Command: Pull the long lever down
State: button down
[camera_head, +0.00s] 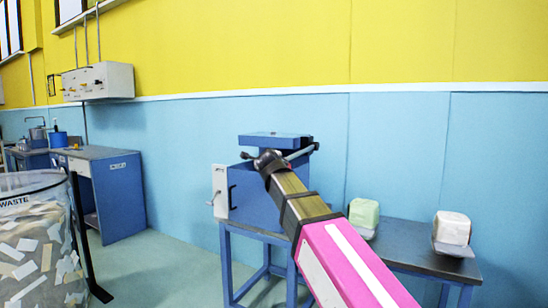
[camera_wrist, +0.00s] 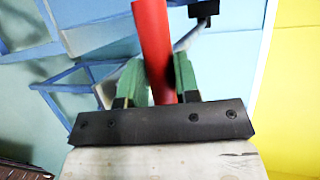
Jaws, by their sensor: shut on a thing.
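In the wrist view, my gripper (camera_wrist: 159,68) has its two green fingers closed on either side of a red grip (camera_wrist: 152,30). The red grip is a long cylinder that passes between the fingers and runs up out of the picture. A grey bar (camera_wrist: 190,36) shows behind it, leading to a black block (camera_wrist: 205,9); I cannot tell exactly how it joins the red grip. In the head view, a blue machine (camera_head: 252,204) stands on a blue table, with a dark rod (camera_head: 302,153) near its top. My arm hides the red grip and my gripper there.
The table (camera_head: 400,257) carries a pale green block (camera_head: 363,213) and a cream block (camera_head: 453,228) on the right. A clear waste bin (camera_head: 35,240) stands at left. A blue cabinet (camera_head: 118,195) and a wall box (camera_head: 98,82) are behind. Floor between bin and table is open.

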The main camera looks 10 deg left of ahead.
jog(key=shift+d+f, duration=0.15)
jog(key=shift+f, duration=0.6)
jog(key=c, duration=0.8)
grip_release()
jog(key=shift+f, duration=0.1)
jog(key=shift+c, duration=0.2)
jog(key=shift+w, duration=0.1)
jog(key=v, duration=1.1)
jog(key=shift+r, duration=0.25)
jog(key=shift+w, duration=0.1)
